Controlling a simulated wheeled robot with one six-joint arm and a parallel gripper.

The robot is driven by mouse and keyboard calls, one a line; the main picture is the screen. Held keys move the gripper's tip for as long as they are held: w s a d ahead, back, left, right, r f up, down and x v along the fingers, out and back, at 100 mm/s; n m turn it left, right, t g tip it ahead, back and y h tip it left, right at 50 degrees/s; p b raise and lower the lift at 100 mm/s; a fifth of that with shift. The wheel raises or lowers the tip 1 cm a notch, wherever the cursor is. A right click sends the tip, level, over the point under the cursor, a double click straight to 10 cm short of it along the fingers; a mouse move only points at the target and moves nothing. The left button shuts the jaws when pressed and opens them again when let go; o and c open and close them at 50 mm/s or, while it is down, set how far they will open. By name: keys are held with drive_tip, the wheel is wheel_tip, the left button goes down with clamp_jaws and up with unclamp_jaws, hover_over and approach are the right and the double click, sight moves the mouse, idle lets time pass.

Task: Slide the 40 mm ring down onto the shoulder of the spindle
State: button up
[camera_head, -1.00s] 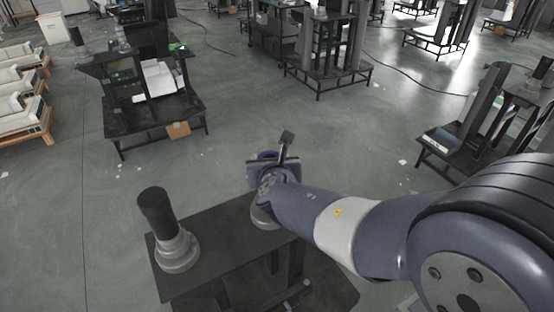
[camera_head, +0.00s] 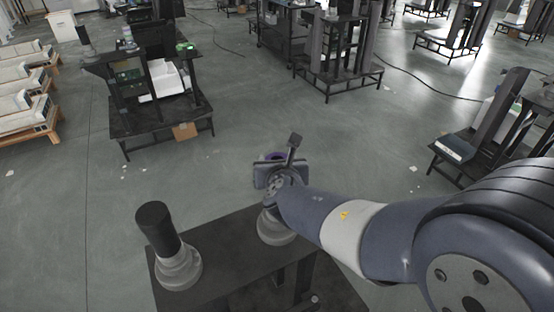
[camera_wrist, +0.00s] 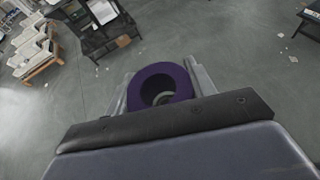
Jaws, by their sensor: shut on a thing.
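The purple ring (camera_wrist: 138,88) sits between the fingers of my gripper (camera_wrist: 162,88) in the wrist view, its hole visible. In the head view my gripper (camera_head: 273,172) is over the far right part of a dark table, with a sliver of the purple ring (camera_head: 275,156) showing beyond it. A spindle with a black upright post (camera_head: 156,226) on a stepped grey base (camera_head: 178,268) stands at the table's left end. The ring is apart from that post, to its right and beyond it.
The dark table top (camera_head: 220,250) is bare between the spindle and a second round grey base (camera_head: 274,228), partly hidden under my arm. A black workstation (camera_head: 165,110) stands at the back left. Open grey floor lies beyond the table.

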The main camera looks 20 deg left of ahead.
drive_tip(key=shift+f+b, duration=3.2)
drive_tip(key=shift+f, duration=0.15)
drive_tip(key=o, duration=1.2)
drive_tip(key=p+v, duration=0.1)
drive_tip(key=v, duration=1)
drive_tip(key=shift+w, duration=0.1)
